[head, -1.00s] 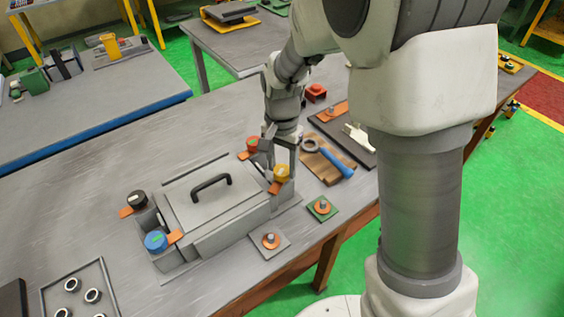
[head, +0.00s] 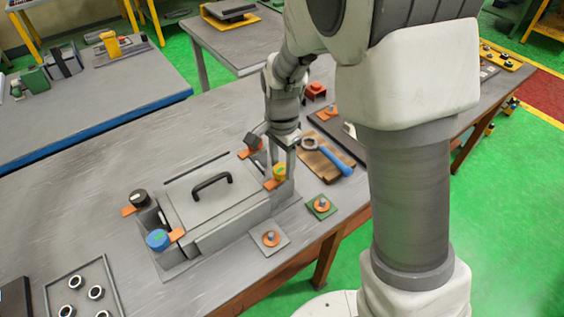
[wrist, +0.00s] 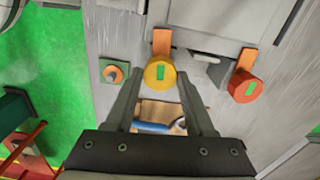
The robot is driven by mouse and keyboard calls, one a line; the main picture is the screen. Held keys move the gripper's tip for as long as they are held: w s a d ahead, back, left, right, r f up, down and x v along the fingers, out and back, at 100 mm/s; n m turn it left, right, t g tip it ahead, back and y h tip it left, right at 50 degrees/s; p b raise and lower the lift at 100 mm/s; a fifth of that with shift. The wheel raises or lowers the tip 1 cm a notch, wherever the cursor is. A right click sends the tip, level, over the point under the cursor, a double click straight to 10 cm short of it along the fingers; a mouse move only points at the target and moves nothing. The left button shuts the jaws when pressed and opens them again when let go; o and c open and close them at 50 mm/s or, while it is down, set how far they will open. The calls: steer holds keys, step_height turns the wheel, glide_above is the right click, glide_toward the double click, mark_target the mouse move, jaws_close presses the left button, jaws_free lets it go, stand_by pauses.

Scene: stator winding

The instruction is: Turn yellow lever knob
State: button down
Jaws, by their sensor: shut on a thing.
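The yellow lever knob (head: 279,172) sits at the right near corner of the grey box fixture (head: 230,227), with an orange lever under it. In the wrist view the yellow knob (wrist: 160,76) has a green mark on top, and its orange lever points up in the picture. My gripper (wrist: 160,82) is shut on the yellow knob, with one finger on each side. In the head view my gripper (head: 282,162) points down at the knob and partly hides it.
A red-orange knob (wrist: 245,87) stands close to the right finger's side. Black (head: 139,197) and blue (head: 157,239) knobs are at the box's left end. A blue-handled tool (head: 333,160) on a wooden board and a green plate (head: 321,206) lie nearby.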

mark_target(282, 169)
steer(key=shift+w+r, duration=0.15)
steer(key=shift+r, duration=0.05)
steer(key=shift+c, duration=2.4)
jaws_free()
steer(key=shift+o, duration=1)
steer(key=shift+f, duration=0.1)
step_height(282, 169, up, 17)
steer(key=p, duration=0.1)
steer(key=shift+r, duration=0.2)
